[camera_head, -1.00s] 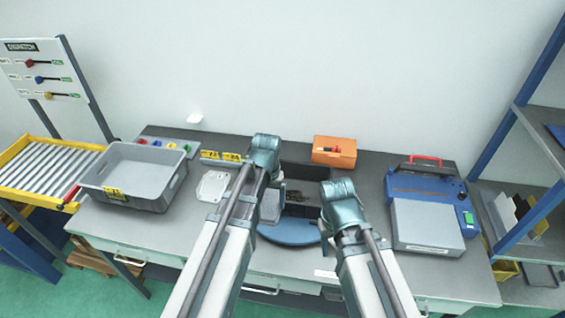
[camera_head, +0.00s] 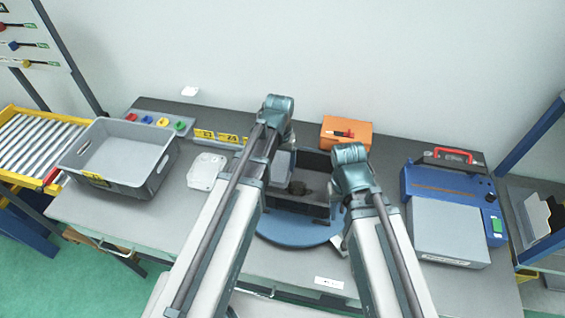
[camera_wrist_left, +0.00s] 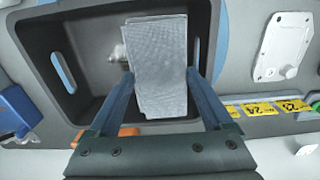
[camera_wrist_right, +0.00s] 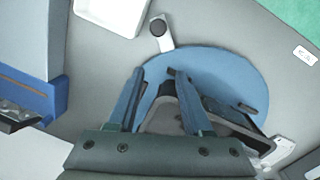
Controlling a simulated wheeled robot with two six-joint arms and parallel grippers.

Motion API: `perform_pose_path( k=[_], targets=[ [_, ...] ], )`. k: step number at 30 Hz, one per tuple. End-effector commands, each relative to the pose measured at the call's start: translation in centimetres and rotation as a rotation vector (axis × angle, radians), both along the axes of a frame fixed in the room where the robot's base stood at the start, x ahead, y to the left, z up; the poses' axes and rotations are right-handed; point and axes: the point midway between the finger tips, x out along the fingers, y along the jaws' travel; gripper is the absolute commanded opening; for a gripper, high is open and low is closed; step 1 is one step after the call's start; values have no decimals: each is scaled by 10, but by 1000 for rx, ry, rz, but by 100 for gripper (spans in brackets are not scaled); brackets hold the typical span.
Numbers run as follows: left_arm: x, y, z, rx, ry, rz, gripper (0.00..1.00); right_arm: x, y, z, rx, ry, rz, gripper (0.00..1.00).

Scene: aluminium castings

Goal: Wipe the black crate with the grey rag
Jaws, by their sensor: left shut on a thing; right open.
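The black crate (camera_head: 314,163) stands on a blue round plate (camera_head: 272,228) at the middle of the bench, partly hidden by my arms. My left gripper (camera_wrist_left: 160,78) is shut on the grey rag (camera_wrist_left: 158,45), a folded rectangle, over the crate's interior; the crate (camera_wrist_left: 85,60) surrounds it in the left wrist view. The rag also shows at the crate's left in the head view (camera_head: 283,165). I cannot tell whether it touches the crate. My right gripper (camera_wrist_right: 158,75) is open above the blue plate (camera_wrist_right: 215,68), with part of the crate below its fingers.
A grey bin (camera_head: 120,160) stands at the left, with a pale flat lidded box (camera_head: 207,171) beside it. An orange box (camera_head: 346,135) stands behind the crate. A blue-and-grey machine (camera_head: 447,225) is at the right. A small metallic thing (camera_wrist_left: 120,54) lies inside the crate.

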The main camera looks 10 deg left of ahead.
Motion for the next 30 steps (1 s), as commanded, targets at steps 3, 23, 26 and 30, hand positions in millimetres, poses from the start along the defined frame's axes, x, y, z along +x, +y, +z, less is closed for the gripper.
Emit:
perform_pose_path(
  k=[3, 23, 26, 30],
  targets=[
    [0, 0, -16, 0, 0, 0, 39, 0, 0, -16, -1, 0, 2, 50],
    [0, -1, -46, 0, 0, 0, 39, 0, 0, -46, -1, 0, 2, 50],
    [0, -1, -55, 0, 0, 0, 39, 0, 0, -55, -1, 0, 1, 50],
    [-1, -1, -68, 0, 0, 0, 39, 0, 0, -68, -1, 0, 1, 50]
  ],
)
